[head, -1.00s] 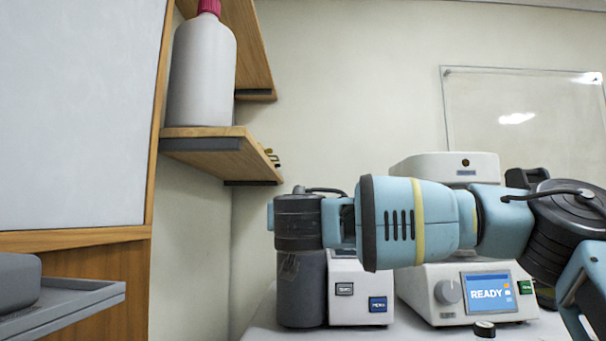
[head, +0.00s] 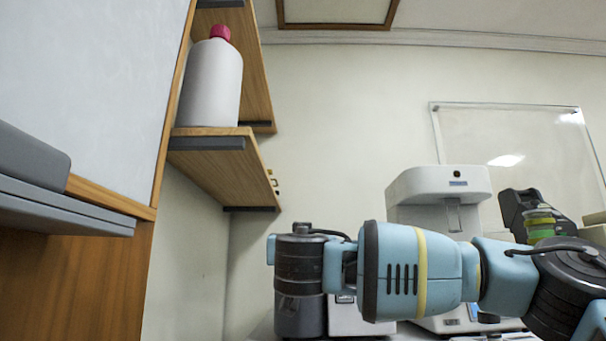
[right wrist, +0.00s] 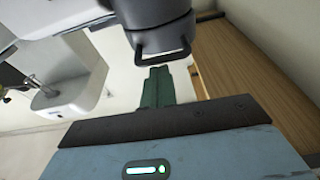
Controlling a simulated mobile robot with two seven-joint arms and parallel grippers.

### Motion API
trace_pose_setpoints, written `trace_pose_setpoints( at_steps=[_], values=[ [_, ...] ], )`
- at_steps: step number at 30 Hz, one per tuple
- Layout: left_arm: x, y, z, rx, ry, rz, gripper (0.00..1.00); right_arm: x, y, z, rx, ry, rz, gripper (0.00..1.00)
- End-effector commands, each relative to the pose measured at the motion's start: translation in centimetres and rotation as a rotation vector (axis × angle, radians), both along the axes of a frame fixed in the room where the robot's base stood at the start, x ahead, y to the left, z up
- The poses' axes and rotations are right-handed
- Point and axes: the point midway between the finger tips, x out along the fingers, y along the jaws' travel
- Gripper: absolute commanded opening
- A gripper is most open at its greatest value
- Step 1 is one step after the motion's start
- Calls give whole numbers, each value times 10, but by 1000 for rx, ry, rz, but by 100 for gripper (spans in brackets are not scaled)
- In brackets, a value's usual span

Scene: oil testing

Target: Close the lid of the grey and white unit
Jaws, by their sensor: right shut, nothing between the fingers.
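The grey and white unit is mostly hidden behind my right arm in the head view. Its white body (head: 350,318) shows low in that view, beside a dark grey cylinder (head: 300,316). In the right wrist view, a dark grey cylindrical part with a squared handle (right wrist: 166,55) hangs at the top. My right gripper (right wrist: 158,72) has its dark green fingers shut and empty, with the tips just short of that handle. I cannot tell whether they touch, nor how far the lid is open. My left gripper is out of view.
A white instrument (head: 438,187) stands behind my right arm, with green-lidded containers (head: 540,222) to its right. A white bottle with a red cap (head: 210,90) stands on a wooden shelf (head: 225,160). A grey ledge (head: 70,213) is at the left.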

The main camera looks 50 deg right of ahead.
Motion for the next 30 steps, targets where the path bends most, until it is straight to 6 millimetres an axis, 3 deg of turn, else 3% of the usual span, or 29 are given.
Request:
trace_pose_setpoints(
  at_steps=[17,30],
  values=[
    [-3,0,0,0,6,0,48,-1,2,-3,3,5,0,0],
    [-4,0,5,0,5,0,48,-38,49,-13,0,0,2,0]
  ],
)
